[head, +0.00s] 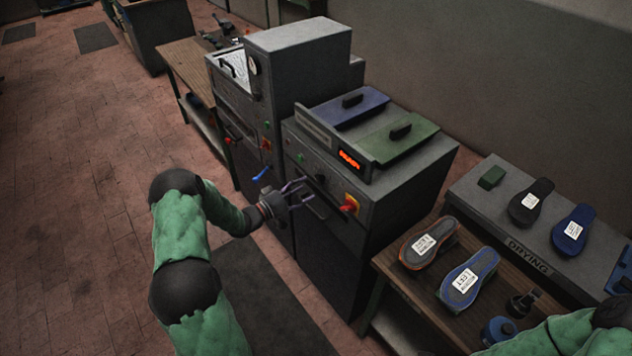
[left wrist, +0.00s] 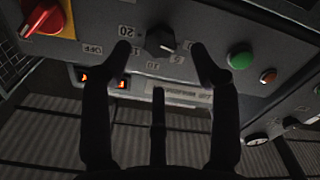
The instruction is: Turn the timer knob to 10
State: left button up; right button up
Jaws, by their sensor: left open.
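The timer knob (left wrist: 160,41) is a small black dial on the grey press front, ringed by printed labels such as OFF, 20, 10 and 5. Its pointer direction is not clear to me. My left gripper (left wrist: 163,55) is open, with one dark fingertip on each side of the knob; I see no clear contact. In the head view, my left gripper (head: 305,191) is at the front of the press (head: 400,205), partly hiding the panel. My right gripper is outside both views; only part of my right arm shows at the lower right.
A red switch on a yellow plate (head: 349,205) sits right of the gripper. The press has a red lit display (head: 349,159) and green and blue lids. A taller machine (head: 300,70) stands left. A wooden bench (head: 405,285) with soles is at right.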

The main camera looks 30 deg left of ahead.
aim_at(317, 181)
pick_arm(q)
jog(key=x, duration=0.6)
jog(key=c, duration=1.1)
